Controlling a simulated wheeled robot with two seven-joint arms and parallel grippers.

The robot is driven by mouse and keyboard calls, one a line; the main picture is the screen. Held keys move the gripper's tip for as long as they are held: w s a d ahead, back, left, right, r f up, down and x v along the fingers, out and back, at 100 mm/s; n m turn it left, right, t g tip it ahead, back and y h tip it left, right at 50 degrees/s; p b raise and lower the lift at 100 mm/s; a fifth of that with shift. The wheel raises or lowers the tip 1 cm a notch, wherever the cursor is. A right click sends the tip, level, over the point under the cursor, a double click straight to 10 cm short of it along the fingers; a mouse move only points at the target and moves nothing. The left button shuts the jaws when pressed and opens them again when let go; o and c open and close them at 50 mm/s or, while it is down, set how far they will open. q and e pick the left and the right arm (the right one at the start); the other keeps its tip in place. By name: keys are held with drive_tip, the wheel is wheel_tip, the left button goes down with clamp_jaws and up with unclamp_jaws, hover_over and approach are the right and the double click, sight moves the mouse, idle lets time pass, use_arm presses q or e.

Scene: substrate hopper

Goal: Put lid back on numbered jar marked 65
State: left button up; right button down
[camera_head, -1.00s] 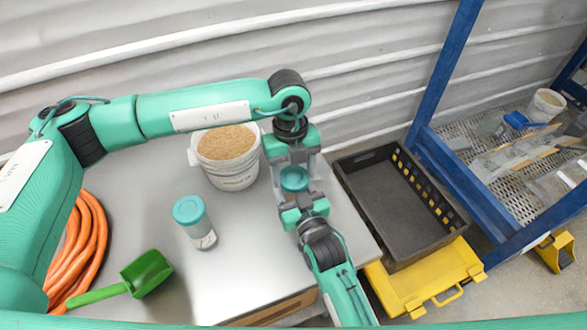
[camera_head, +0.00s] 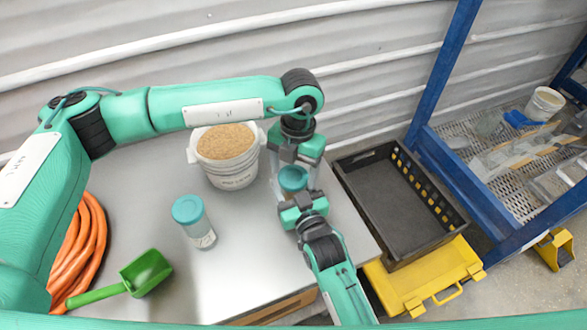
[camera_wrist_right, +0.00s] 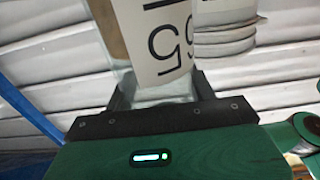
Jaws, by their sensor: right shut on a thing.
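A clear jar with a white label (camera_wrist_right: 165,40) shows in the right wrist view, its digits turned and reading as 65. My right gripper (camera_head: 299,196) is shut on this jar and holds it near the table's right edge. A teal lid (camera_head: 293,178) sits at the jar's top in the head view; I cannot tell whether it is seated. My left gripper (camera_head: 293,166) is right at the lid from behind. Its fingertips are partly hidden, so its grip on the lid is unclear.
Another jar with a teal lid (camera_head: 194,222) stands on the table (camera_head: 230,270). Behind it is a white bucket of grainy substrate (camera_head: 228,155). A green scoop (camera_head: 140,276) and orange hose (camera_head: 80,255) lie left. A black crate (camera_head: 400,200) and yellow case (camera_head: 425,280) stand right.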

use_arm(q)
drive_tip(key=shift+o, duration=0.9)
drive_tip(key=shift+r, duration=2.2)
drive_tip(key=shift+c, duration=0.3)
drive_tip(key=n, duration=0.3)
drive_tip(key=r+n, duration=0.1)
drive_tip(key=n, duration=0.2)
drive_tip(key=shift+s+r+t, duration=0.1)
drive_tip(key=shift+t, duration=0.3)
drive_tip(key=n, duration=0.4)
drive_tip(key=shift+r+n+h, duration=0.3)
drive_tip(key=shift+r+n, duration=0.1)
drive_tip(key=shift+r+n+t, duration=0.2)
drive_tip(key=shift+n, duration=0.65)
drive_tip(key=shift+r+n+t, duration=0.15)
drive_tip(key=shift+n+t, duration=0.05)
drive_tip(key=shift+n, duration=0.65)
